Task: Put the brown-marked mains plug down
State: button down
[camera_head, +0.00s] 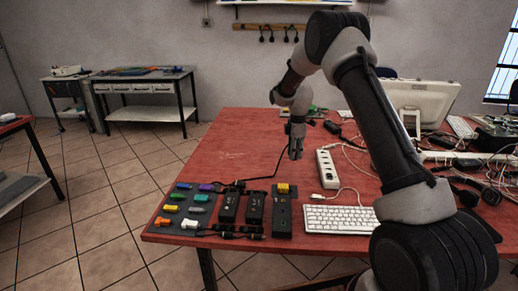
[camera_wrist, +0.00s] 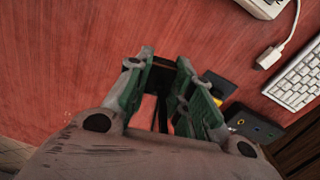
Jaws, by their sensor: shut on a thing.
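My gripper (camera_head: 296,152) hangs above the red table, behind the row of black boxes and left of the white power strip. In the wrist view its green-lined fingers (camera_wrist: 168,92) are closed around a dark object, taken as the mains plug (camera_wrist: 162,76). A thin black cable (camera_head: 262,178) lies on the table below the gripper and runs left towards the boxes.
A white power strip (camera_head: 327,168), white keyboard (camera_head: 340,219), black boxes (camera_head: 255,208) and a grey mat (camera_head: 172,227) with coloured pieces lie near the front. Cables and a monitor (camera_head: 420,97) crowd the right.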

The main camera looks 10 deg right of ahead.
jog(key=w+a+r+m, duration=0.2)
jog(key=w+a+r, duration=0.15)
jog(key=a, duration=0.35)
jog(key=f, duration=0.6)
jog(key=s+f, duration=0.1)
jog(key=f, duration=0.2)
jog(key=shift+f, duration=0.4)
jog(key=shift+f, duration=0.1)
jog(key=c, duration=1.3)
grip_release()
jog(key=shift+o, duration=0.2)
